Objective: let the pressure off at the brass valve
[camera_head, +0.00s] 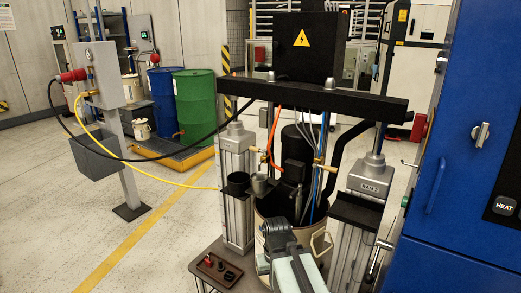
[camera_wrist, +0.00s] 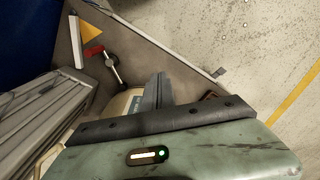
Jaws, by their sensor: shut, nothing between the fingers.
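A small brass fitting (camera_head: 259,150) shows at the left ram of the drum pump, next to an orange hose. A second brass fitting (camera_head: 319,163) shows nearer the right ram. More brass shows on the grey post box (camera_head: 105,76) at the left, by its hose connections. I cannot tell which of these is the brass valve. My gripper (camera_head: 276,226) is low in front of the open drum, apart from all the brass parts. In the wrist view its dark fingers (camera_wrist: 160,88) are shut and empty. No brass part is clear in the wrist view.
The drum (camera_head: 322,246) stands between the two rams under a black crossbeam (camera_head: 345,103). A blue cabinet (camera_head: 465,170) closes off the right. A yellow hose (camera_head: 150,174) and a black cable hang across the left. The wrist view shows a lever with a red end (camera_wrist: 95,50).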

